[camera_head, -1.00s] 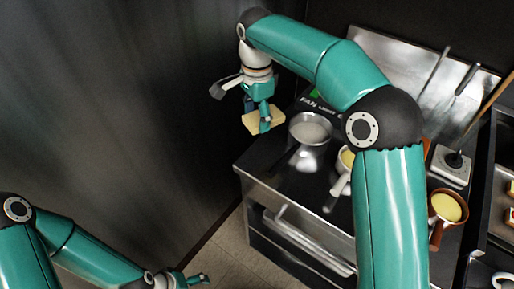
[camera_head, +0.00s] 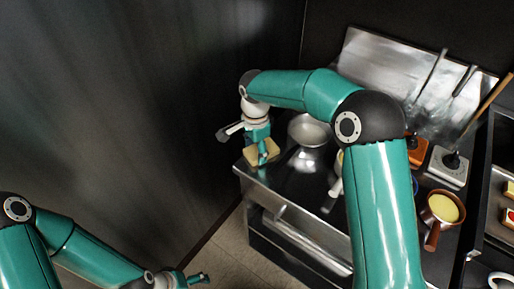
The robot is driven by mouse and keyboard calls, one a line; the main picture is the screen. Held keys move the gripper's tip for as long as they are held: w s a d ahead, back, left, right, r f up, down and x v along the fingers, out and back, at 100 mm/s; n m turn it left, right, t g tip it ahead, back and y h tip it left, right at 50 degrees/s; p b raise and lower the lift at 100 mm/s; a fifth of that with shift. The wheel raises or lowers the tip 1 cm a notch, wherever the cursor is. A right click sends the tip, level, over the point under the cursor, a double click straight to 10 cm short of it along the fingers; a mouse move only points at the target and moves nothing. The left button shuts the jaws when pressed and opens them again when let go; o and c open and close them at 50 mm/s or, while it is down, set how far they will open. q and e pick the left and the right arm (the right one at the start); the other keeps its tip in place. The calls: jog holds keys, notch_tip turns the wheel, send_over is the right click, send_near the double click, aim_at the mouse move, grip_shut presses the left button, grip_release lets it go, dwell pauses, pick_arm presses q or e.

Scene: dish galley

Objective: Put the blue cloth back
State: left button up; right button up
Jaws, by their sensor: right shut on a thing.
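My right gripper (camera_head: 262,150) is at the left end of the dark counter, seen from above. It is shut on a pale yellow flat piece (camera_head: 250,157), which is low over or touching the counter's left corner; I cannot tell which. No blue cloth shows clearly. A small patch of blue (camera_head: 415,185) shows beside my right arm, mostly hidden, and I cannot tell what it is. My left gripper (camera_head: 203,278) is at the bottom, over the floor and away from the counter; its fingers are too small to read.
A metal pot (camera_head: 309,130) stands just right of my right gripper. A brown-handled pan (camera_head: 443,208) with yellow contents, an orange box (camera_head: 416,149) and a grey box (camera_head: 448,167) stand further right. A metal back panel (camera_head: 390,70) rises behind. A dark wall is at left.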

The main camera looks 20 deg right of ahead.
aim_at(256, 152)
jog(key=shift+f, duration=0.1)
jog(key=o, duration=1.2)
notch_tip(256, 152, up, 12)
jog(key=shift+r+b, duration=0.15)
jog(key=shift+b, duration=0.25)
